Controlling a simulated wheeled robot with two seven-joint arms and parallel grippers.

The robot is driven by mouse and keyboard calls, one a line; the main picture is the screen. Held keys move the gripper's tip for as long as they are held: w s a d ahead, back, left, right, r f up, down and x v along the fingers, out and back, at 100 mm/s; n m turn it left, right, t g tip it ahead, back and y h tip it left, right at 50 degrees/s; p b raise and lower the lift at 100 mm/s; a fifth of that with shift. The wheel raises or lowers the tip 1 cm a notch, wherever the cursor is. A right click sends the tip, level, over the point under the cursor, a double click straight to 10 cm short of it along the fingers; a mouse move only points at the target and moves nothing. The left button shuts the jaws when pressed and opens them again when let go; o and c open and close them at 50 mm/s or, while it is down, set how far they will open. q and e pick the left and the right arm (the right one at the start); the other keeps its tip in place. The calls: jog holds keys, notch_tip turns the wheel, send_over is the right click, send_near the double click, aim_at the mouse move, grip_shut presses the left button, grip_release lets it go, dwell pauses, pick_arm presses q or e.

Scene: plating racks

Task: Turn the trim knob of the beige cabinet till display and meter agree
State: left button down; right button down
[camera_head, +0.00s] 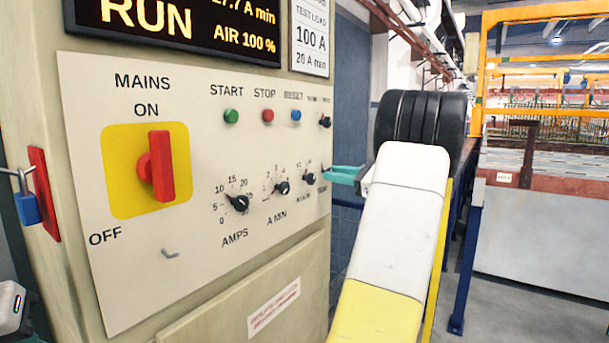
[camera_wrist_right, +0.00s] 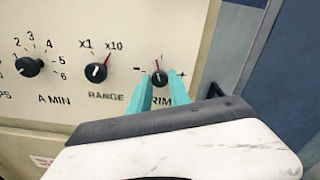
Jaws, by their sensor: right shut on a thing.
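The beige cabinet (camera_head: 75,200) fills the left of the head view. Its display (camera_head: 190,22), cut off at the top, reads RUN, a partly cropped A min figure and AIR 100 %. In the right wrist view the small black trim knob (camera_wrist_right: 160,78), with a red pointer line near upright, sits between a minus and a plus mark. My right gripper (camera_wrist_right: 161,92) has its teal fingers on either side of this knob, shut on it. In the head view the right gripper (camera_head: 332,173) covers the knob. A white part of my left arm shows at the lower left edge; its fingers are unclear. No meter is identifiable.
Close to the trim knob is the range knob (camera_wrist_right: 96,72), pointing towards x10. The A min knob (camera_head: 282,188), amps knob (camera_head: 239,203), red mains switch (camera_head: 157,167) and push buttons share the panel. A blue padlock (camera_head: 29,208) hangs at left. Floor at right is clear.

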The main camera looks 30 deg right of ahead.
jog(key=n, duration=1.2)
jog(key=shift+n, duration=0.3)
dwell(0.4)
jog(key=c, duration=1.2)
grip_release()
jog(key=v, duration=0.8)
jog(key=shift+d, duration=0.1)
